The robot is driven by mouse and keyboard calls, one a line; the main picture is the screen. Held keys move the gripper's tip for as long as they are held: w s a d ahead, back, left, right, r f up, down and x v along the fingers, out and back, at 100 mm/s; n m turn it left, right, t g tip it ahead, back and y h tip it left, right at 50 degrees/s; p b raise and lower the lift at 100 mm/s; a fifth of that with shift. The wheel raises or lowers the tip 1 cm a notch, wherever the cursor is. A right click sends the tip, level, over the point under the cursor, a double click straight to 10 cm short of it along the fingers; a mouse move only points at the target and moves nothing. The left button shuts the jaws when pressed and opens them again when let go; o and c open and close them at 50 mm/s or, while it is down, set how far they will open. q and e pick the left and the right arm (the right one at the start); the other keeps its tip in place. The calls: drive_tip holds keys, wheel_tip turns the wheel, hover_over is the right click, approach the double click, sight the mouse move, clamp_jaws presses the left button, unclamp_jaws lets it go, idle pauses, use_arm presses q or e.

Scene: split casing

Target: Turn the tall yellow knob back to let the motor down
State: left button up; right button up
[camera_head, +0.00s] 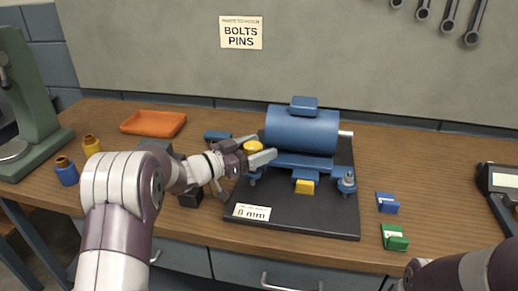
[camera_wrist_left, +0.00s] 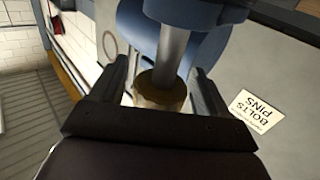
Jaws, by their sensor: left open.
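The yellow knob (camera_head: 252,147) is at the left end of the blue motor (camera_head: 302,130), which sits on a dark base plate (camera_head: 300,222). My left gripper (camera_head: 262,151) is at the knob, with one finger on either side of it. In the left wrist view the knob (camera_wrist_left: 160,92) shows brownish yellow between the two open fingers (camera_wrist_left: 162,85), below a grey shaft (camera_wrist_left: 175,48). I cannot tell whether the fingers touch it. My right gripper is out of view.
A yellow block (camera_head: 305,187) and a blue clamp post (camera_head: 347,183) are at the plate's front. Blue (camera_head: 387,203) and green (camera_head: 394,238) blocks lie to the right. An orange tray (camera_head: 154,123) is behind left. The bench right of the plate is mostly clear.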

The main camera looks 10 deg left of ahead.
use_arm(q)
drive_tip(key=shift+w+d, duration=0.2)
drive_tip(key=shift+d, duration=0.05)
drive_tip(key=shift+c, duration=0.2)
drive_tip(key=c, duration=0.9)
drive_tip(key=shift+n+y, duration=0.3)
